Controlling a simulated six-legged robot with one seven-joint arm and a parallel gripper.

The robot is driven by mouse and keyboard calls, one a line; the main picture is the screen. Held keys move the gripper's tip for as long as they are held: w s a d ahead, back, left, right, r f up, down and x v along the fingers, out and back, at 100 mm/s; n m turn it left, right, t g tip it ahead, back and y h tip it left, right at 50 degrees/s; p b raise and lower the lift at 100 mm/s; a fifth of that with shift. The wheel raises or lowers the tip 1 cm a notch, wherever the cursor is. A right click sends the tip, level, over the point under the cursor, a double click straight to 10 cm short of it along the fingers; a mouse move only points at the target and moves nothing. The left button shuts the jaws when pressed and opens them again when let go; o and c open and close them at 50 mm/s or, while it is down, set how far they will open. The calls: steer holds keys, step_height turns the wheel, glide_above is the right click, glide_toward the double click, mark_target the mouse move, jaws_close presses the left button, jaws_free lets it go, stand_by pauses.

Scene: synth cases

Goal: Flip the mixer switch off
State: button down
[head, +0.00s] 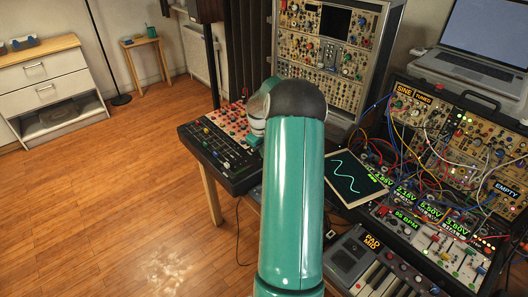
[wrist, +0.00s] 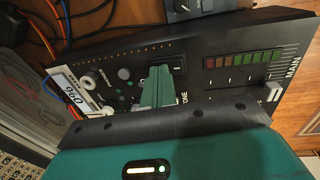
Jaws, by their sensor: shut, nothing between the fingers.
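The mixer (head: 235,172) is a black sloped panel on a wooden-legged table, left of my arm in the head view. In the wrist view the mixer panel (wrist: 215,85) fills the middle, with "MAIN" lettering and a red and green level strip. My teal gripper (wrist: 158,80) is shut and empty, its fingertips over the panel. A dark rectangular part (wrist: 175,62), perhaps the switch, sits right beside the fingertips; I cannot tell its position or whether they touch. In the head view my arm hides most of the gripper.
A modular synth rack (head: 335,75) stands behind the mixer. Patch cables (head: 410,140) hang over the synth case at right. A tablet-like screen with a wave (head: 345,180) and a keyboard (head: 380,280) lie to the right of my arm. The wooden floor at left is clear.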

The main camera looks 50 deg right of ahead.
steer(key=shift+w+a+f, duration=0.1)
steer(key=shift+a+f, duration=0.05)
steer(key=shift+a, duration=0.3)
steer(key=shift+w+a+f, duration=0.1)
steer(key=shift+a, duration=0.35)
steer(key=shift+r, duration=0.1)
steer(key=shift+r, duration=0.25)
step_height(320, 180, up, 14)
steer(key=a, duration=0.1)
steer(key=shift+w+a+f, duration=0.15)
steer(key=shift+w+f, duration=0.05)
